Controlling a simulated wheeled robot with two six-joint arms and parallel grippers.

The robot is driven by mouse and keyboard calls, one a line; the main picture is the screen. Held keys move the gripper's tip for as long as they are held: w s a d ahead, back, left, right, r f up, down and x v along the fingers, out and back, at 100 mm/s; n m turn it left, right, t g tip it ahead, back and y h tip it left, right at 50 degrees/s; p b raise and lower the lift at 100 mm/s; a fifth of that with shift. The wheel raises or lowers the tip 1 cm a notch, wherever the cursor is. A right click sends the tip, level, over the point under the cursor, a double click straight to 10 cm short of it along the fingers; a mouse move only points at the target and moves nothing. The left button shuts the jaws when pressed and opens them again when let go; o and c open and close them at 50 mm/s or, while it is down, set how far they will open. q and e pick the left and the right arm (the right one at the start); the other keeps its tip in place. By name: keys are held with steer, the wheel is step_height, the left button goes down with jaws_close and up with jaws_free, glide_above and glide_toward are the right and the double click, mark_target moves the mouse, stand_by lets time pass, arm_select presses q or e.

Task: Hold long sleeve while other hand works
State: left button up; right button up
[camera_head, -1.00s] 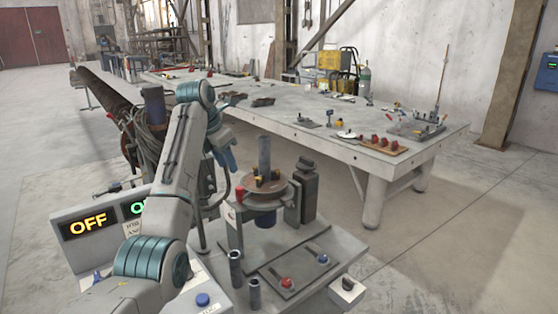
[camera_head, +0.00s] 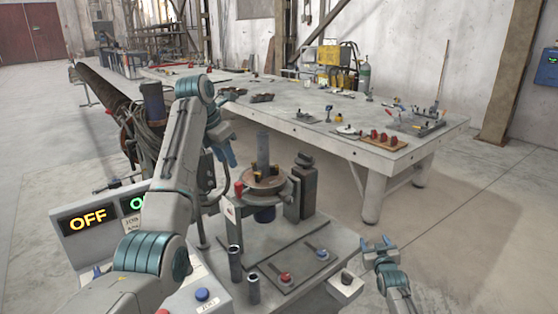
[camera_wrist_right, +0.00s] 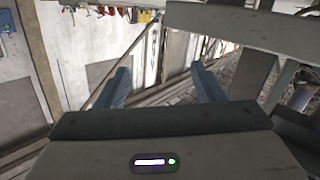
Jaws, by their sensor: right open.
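A tall grey tube, which looks like the long sleeve (camera_head: 263,149), stands upright on the round turntable (camera_head: 262,185) of the positioner. My left gripper (camera_head: 229,155) hangs to the left of the tube, apart from it in the picture; its jaw gap is not clear. My right gripper (camera_head: 377,243) is at the lower right, beyond the stand's right edge, open and well away from the tube. The right wrist view shows its two blue fingers (camera_wrist_right: 160,85) spread with nothing between them. Two shorter dark tubes (camera_head: 235,263) (camera_head: 254,288) stand at the stand's front.
Clamps sit on the turntable around the tube's foot. A dark upright block (camera_head: 301,190) stands just right of it. Red and blue knobbed levers (camera_head: 285,276) lie in front. An OFF sign panel (camera_head: 88,222) is at left. A long workbench (camera_head: 290,105) runs behind.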

steer(key=w+a+r+y, duration=0.2)
steer(key=w+a+r, duration=0.2)
steer(key=a+r, duration=0.35)
steer(key=n+g+y, duration=0.1)
steer(key=n+y, duration=0.4)
steer(key=y, duration=0.4)
glide_toward(260, 142)
steer(key=w+f, duration=0.1)
steer(key=w, duration=0.2)
steer(key=shift+f+x, duration=0.15)
steer(key=shift+x, duration=2.45)
steer(key=shift+f+x, duration=0.1)
steer(key=shift+x, duration=2.5)
steer(key=shift+w+d, duration=0.1)
steer(key=shift+c, duration=0.3)
jaws_close()
